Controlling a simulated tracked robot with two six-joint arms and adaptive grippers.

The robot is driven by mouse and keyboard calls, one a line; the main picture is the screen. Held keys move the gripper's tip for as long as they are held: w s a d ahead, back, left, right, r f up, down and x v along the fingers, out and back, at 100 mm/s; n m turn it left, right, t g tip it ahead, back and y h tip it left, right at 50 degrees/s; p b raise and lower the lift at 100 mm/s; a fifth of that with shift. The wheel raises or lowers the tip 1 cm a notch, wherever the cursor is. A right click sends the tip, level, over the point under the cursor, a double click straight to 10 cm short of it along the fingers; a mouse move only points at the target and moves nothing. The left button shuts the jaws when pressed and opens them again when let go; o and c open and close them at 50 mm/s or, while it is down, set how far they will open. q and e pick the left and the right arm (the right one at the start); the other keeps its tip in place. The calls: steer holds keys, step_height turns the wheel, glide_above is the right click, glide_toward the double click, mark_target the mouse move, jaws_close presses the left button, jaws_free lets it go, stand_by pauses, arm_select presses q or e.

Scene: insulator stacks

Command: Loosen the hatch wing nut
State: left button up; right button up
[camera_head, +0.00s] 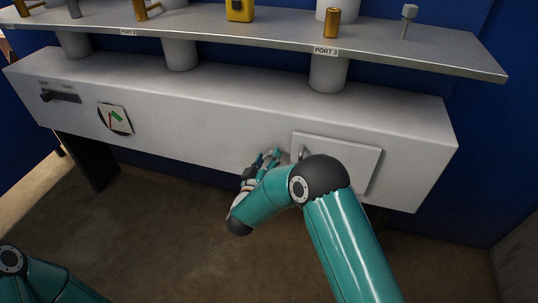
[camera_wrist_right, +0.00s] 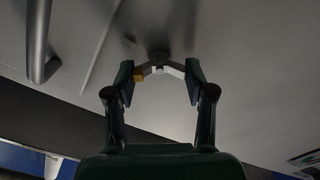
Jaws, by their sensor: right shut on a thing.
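The wing nut (camera_wrist_right: 158,60) shows in the right wrist view as a dark hub with two spread wings, one with a yellow patch and one white. My right gripper (camera_wrist_right: 158,82) has a finger at each wing and is shut on it. In the head view my right gripper (camera_head: 270,156) is at the front face of the white cabinet, just left of the hatch (camera_head: 358,153); I cannot make out the wing nut there. My left gripper is out of view.
The cabinet (camera_head: 200,125) carries a gauge (camera_head: 115,119) and a lever slot (camera_head: 62,96) at left. A shelf (camera_head: 420,52) above holds a yellow device (camera_head: 240,10), a brass cylinder (camera_head: 331,22) and other parts. The floor in front is clear.

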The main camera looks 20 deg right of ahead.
steer(key=n+p, duration=0.2)
steer(key=n, duration=0.4)
steer(key=shift+a+n+p, duration=0.15)
steer(key=shift+n+p, duration=0.15)
steer(key=n+p, duration=0.1)
steer(key=n, duration=0.2)
steer(key=shift+f, duration=0.15)
steer(key=shift+f+n+p, duration=0.1)
steer(key=shift+n+p, duration=0.2)
steer(key=shift+n, duration=0.7)
steer(key=shift+f, duration=0.1)
steer(key=o, duration=1.1)
steer(key=shift+c, duration=0.2)
steer(key=shift+o, duration=0.5)
steer(key=v, duration=1.2)
